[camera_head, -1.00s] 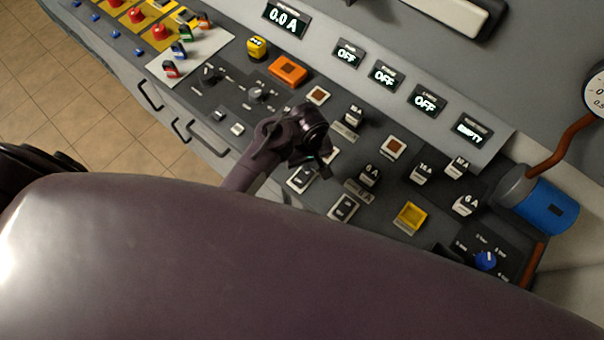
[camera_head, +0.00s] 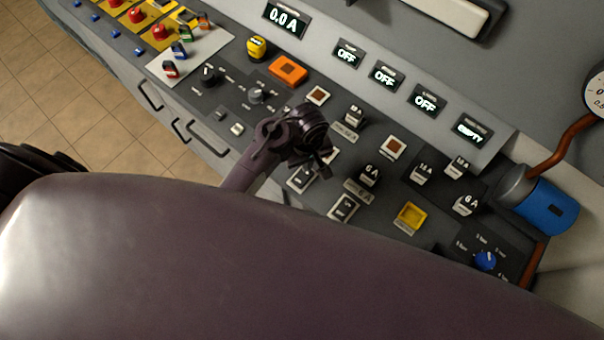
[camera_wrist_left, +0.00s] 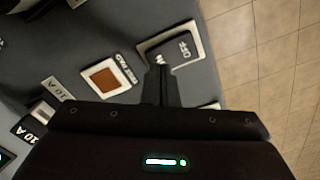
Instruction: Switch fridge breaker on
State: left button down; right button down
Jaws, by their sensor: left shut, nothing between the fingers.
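My left gripper (camera_head: 318,168) is shut and empty, low over the sloped dark panel. Its joined fingers (camera_wrist_left: 160,85) also show in the left wrist view. They reach the edge of a dark rocker switch (camera_wrist_left: 172,48) in a white frame; I cannot tell whether they touch it. In the head view, one rocker switch (camera_head: 302,181) is partly hidden by the gripper, and another (camera_head: 345,207) lies to its lower right. I cannot read which breaker is the fridge's. Several displays, such as one at the upper middle (camera_head: 347,54), read OFF. My right gripper is not in view.
Several labelled breakers, such as a 6 A one (camera_head: 369,175), crowd the panel right of my gripper. A yellow square (camera_head: 410,215), a blue knob (camera_head: 486,260) and a blue cylinder (camera_head: 545,207) lie further right. Handles (camera_head: 150,95) stick out along the front edge.

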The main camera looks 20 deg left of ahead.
pick_arm(q)
jog(key=shift+f+b, duration=0.55)
jog(key=shift+f, duration=0.5)
dwell(0.5)
jog(key=shift+r, duration=0.1)
notch_tip(320, 180, up, 3)
jog(key=p, duration=0.3)
jog(key=shift+b, duration=0.3)
jog(key=shift+r, duration=1.95)
jog(key=shift+s, duration=0.1)
